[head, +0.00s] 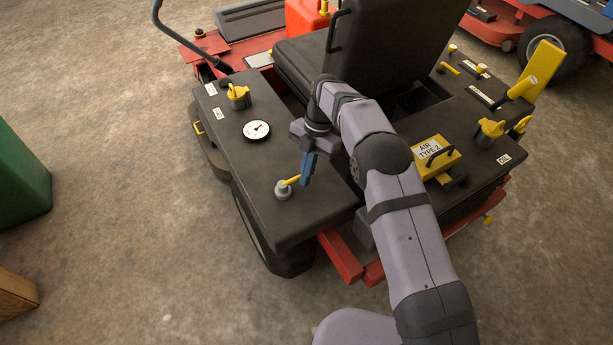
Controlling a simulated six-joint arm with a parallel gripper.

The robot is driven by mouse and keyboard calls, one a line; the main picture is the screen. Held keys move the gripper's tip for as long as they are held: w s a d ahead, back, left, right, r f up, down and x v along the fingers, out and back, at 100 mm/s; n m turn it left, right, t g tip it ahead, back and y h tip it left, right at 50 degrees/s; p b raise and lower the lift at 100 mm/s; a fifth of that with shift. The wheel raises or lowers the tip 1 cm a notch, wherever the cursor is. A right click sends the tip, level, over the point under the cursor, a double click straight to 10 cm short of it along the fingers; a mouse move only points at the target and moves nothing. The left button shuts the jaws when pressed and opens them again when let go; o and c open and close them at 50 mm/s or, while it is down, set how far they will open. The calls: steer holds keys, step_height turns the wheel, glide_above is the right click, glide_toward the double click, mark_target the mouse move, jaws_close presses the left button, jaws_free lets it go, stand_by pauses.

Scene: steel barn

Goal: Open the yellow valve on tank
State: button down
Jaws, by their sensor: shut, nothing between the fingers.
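A small valve (283,190) with a grey base and a yellow lever stands near the front edge of the black left tank (225,120). Its lever points to the right and slightly up in the picture. My gripper (304,184), with blue fingers, is shut and points down over the tank. Its fingertips are just right of the lever's free end. I cannot tell whether they touch it. A larger yellow cap or knob (238,96) sits farther back on the same tank.
A round white gauge (256,130) lies between the yellow knob and the valve. A black seat (370,45) stands behind my arm. On the right tank are a yellow box labelled AIR TYPE 2 (434,157) and a yellow cap (490,131). A lever (185,35) rises at the back left.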

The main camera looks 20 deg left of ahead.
steer(key=shift+w+a+r, duration=0.25)
steer(key=shift+w, duration=0.2)
steer(key=shift+s+d, duration=0.1)
stand_by(0.4)
steer(key=shift+s+d+f, duration=0.3)
steer(key=shift+s+d, duration=0.45)
steer(key=shift+s, duration=0.05)
steer(key=shift+s+d+f, duration=0.25)
steer(key=shift+s+d, duration=0.5)
steer(key=shift+s, duration=0.05)
step_height(320, 180, up, 9)
steer(key=w+a, duration=0.2)
steer(key=shift+r, duration=0.2)
